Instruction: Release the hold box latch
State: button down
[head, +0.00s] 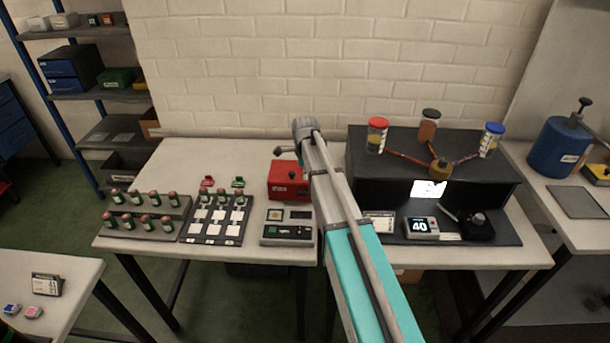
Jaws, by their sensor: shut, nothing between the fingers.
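The red box (285,183), which I take to be the hold box, stands at the back of the middle table, just left of my arm. A small dark round mark shows on its front face. I cannot make out a latch, and my arm covers the box's right edge. My arm reaches over the table's front edge to the back. Its dark end, which I take to be my gripper (279,151), shows small just above and behind the box's top. It appears shut and empty. I cannot tell whether it touches the box.
A grey panel device (287,226) sits in front of the box. Racks of green vials (143,213) and a tray of white squares (216,216) stand left. On the right are a black station (360,160) with capped jars and a small display (421,228) reading 40.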

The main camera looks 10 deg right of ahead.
aim_at(304, 193)
jog(key=shift+f+b, duration=3.05)
jog(key=shift+f, duration=0.3)
jog(key=shift+a, duration=0.25)
jog(key=shift+f, duration=0.1)
